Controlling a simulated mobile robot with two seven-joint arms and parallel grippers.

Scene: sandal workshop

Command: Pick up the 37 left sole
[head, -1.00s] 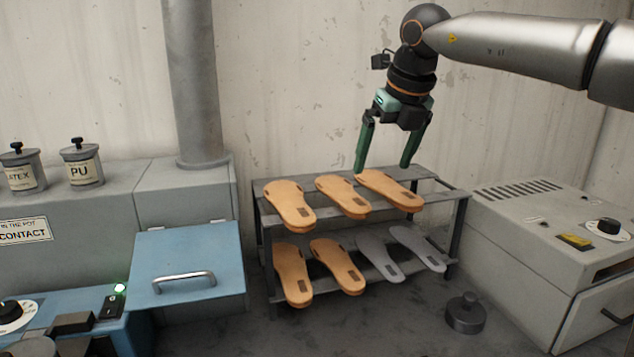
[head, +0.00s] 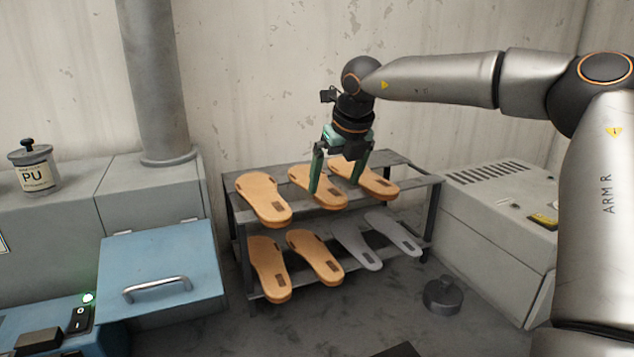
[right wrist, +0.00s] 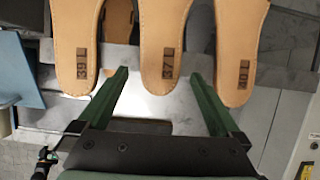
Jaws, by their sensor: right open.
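Three tan soles lie on the top shelf of the rack. The middle one (head: 332,194) has a dark stamp in the right wrist view (right wrist: 165,22) that seems to read 37. The sole left of it (head: 262,197) has a stamp like 39, and the one on the right (head: 378,184) a stamp like 40. My right gripper (head: 337,186) is open, pointing down over the middle sole. In the right wrist view its two green fingers (right wrist: 159,76) stand either side of the middle sole's rounded end, with nothing held. My left gripper is out of view.
The lower shelf holds two tan soles (head: 315,257) and two grey ones (head: 357,243). A grey machine (head: 500,230) stands to the right, a blue lid (head: 160,270) to the left. A dark knobbed weight (head: 443,295) is on the floor surface.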

